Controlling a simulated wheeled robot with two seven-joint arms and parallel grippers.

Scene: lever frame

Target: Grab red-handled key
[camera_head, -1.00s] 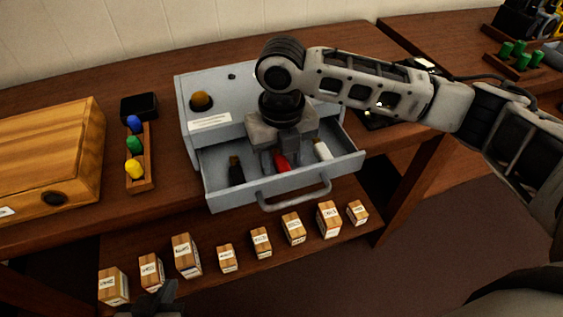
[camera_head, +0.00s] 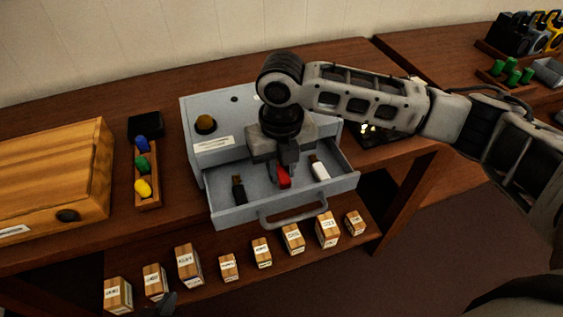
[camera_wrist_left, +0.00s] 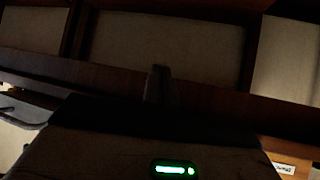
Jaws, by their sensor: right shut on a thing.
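The red-handled key (camera_head: 284,177) is inside the open drawer (camera_head: 231,212), between a black-handled key (camera_head: 239,191) on the left and a white-handled key (camera_head: 319,169) on the right. My right gripper (camera_head: 283,163) points down into the drawer and is shut on the red key. The fingers hide the key's upper part. I cannot tell whether it has left the drawer floor. My left gripper (camera_head: 163,304) is only a dark tip at the bottom left. In the left wrist view its fingers (camera_wrist_left: 158,85) appear together as one narrow dark shape, with nothing seen between them.
The grey drawer cabinet (camera_head: 202,105) stands on the wooden table. A wooden box (camera_head: 60,170) and a rack (camera_head: 150,203) with blue, green and yellow pieces are to its left. Several labelled wooden blocks (camera_head: 187,266) line the lower shelf below the drawer.

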